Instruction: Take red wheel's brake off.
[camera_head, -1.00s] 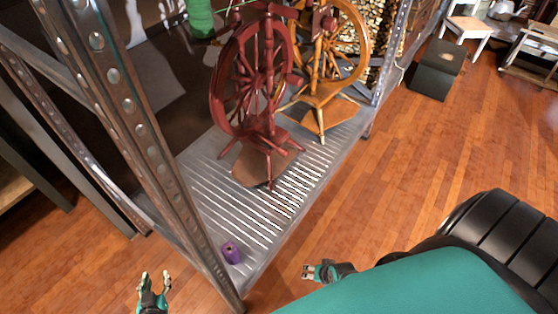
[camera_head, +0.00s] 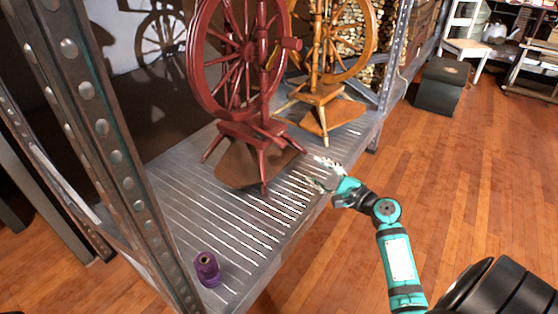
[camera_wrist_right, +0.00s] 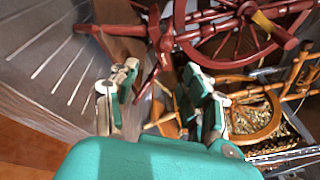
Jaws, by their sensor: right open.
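The red spinning wheel (camera_head: 240,60) stands on the metal shelf (camera_head: 190,180), with its brown treadle (camera_head: 238,168) low at its base. In the right wrist view the red wheel (camera_wrist_right: 225,42) shows beyond the fingers, at the top. I cannot pick out its brake for sure. My right gripper (camera_head: 318,172) is open and empty at the shelf's front edge, right of the red wheel's legs and apart from them. In the right wrist view the right gripper (camera_wrist_right: 160,100) has its fingers spread. My left gripper is out of the head view.
A yellow-brown spinning wheel (camera_head: 325,90) stands behind and right of the red one. A purple spool (camera_head: 207,268) sits at the shelf's near end. A metal post (camera_head: 95,130) rises at the left. The wooden floor (camera_head: 450,190) at the right is mostly clear.

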